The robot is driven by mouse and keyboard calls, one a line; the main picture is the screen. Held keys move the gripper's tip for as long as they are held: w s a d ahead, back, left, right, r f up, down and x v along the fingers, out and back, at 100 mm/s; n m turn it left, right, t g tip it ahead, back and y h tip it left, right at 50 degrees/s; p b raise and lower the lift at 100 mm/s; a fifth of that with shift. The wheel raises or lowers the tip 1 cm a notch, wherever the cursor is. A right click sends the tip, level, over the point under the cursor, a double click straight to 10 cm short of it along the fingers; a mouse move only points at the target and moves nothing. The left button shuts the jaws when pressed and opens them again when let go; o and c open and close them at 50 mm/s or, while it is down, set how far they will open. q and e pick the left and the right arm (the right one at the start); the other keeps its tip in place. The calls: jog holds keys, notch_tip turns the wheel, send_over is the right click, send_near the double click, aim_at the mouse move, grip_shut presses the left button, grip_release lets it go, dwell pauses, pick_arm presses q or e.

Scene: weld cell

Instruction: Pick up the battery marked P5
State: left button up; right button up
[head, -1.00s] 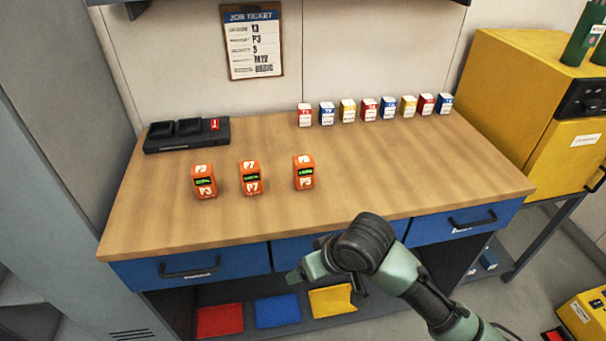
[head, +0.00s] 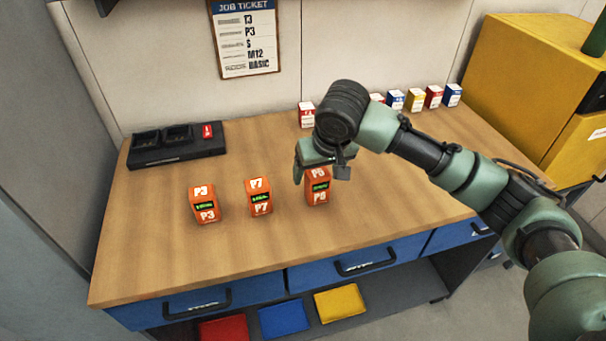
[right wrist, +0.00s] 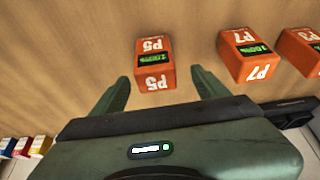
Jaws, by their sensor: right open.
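The battery marked P5 (head: 317,192) is an orange block standing upright on the wooden bench, rightmost of three in the head view; my right gripper covers part of its top. The right wrist view shows it with P5 on two faces (right wrist: 154,66). My right gripper (head: 322,172) is open just above and behind it. In the right wrist view its two fingers (right wrist: 158,83) stand apart on either side of the battery's near end, with gaps and no contact seen. My left gripper is not in view.
The P7 battery (head: 259,197) and the P3 battery (head: 204,204) stand to the left of P5. A black charger (head: 176,146) sits at the back left. Small coloured boxes (head: 433,97) line the back, partly hidden by my arm. The bench front is clear.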

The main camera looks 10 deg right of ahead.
jog(key=shift+w, duration=0.25)
jog(key=shift+w+f, duration=0.1)
jog(key=shift+f, duration=0.25)
jog(key=shift+x, duration=0.85)
jog(key=x, duration=0.1)
jog(key=p+x, duration=0.1)
jog(key=x, duration=0.2)
jog(key=shift+s+d+f+p, duration=0.2)
jog(key=shift+d+f+p, duration=0.1)
jog(key=shift+d+f, duration=0.05)
jog(key=shift+w+f, duration=0.1)
jog(key=shift+f, duration=0.1)
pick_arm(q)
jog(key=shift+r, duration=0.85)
pick_arm(e)
grip_shut()
